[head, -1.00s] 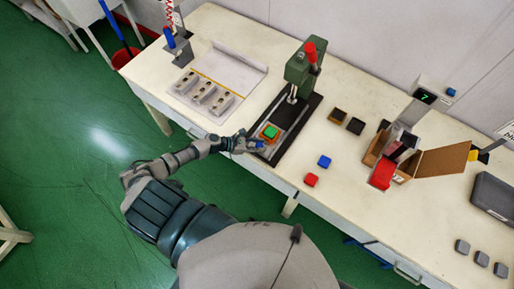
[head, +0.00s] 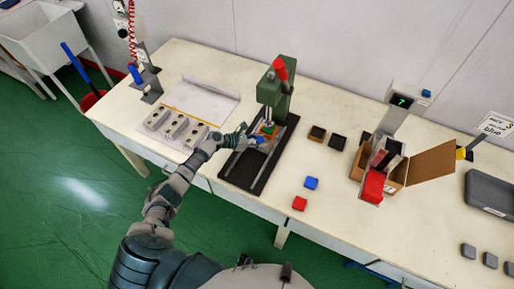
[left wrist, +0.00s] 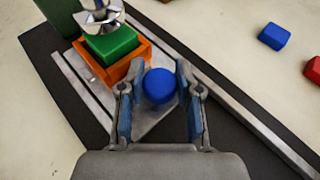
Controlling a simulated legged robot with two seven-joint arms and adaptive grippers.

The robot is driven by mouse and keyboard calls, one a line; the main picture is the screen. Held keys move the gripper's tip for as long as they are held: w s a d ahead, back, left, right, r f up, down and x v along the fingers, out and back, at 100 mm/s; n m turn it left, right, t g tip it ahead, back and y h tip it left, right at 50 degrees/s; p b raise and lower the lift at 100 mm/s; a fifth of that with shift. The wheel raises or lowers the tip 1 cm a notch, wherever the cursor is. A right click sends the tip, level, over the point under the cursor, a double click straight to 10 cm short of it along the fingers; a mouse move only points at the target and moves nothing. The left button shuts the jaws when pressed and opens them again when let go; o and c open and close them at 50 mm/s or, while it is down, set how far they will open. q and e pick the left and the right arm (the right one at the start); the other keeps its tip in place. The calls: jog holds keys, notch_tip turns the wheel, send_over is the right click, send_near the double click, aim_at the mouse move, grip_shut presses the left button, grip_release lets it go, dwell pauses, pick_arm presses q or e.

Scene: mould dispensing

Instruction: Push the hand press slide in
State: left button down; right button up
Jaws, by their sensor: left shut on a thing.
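The green hand press (head: 273,97) with a raised red lever (head: 281,69) stands on a dark base (head: 238,173) on the table. Its slide is a grey metal plate (left wrist: 150,122) carrying an orange holder (left wrist: 140,75) with a green block (left wrist: 111,44) in it. The holder is at the press's foot, and the silver ram (left wrist: 98,14) is over the green block, hiding part of its top. I cannot tell if they touch. My left gripper (left wrist: 159,92) is shut on the blue knob (left wrist: 159,85) at the slide's front. My right gripper is not in view.
A grey mould tray (head: 178,128) lies left of the press. Dark blocks (head: 317,133), a blue block (head: 311,183) and a red block (head: 299,203) lie to its right. An open cardboard box (head: 398,172) stands farther right. The front of the dark base is clear.

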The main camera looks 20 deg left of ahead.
pick_arm(q)
jog(key=shift+w+a+r, duration=0.1)
jog(key=shift+w+r, duration=0.05)
jog(key=c, duration=0.8)
grip_release()
jog(key=shift+c, duration=0.2)
jog(key=shift+o, duration=0.3)
jog(key=shift+w+f, duration=0.2)
jog(key=shift+f, duration=0.05)
jog(key=v, duration=1.1)
jog(key=shift+s+a, duration=0.2)
jog(key=shift+a, duration=0.05)
jog(key=shift+s+a+r, duration=0.1)
jog(key=shift+a, duration=0.05)
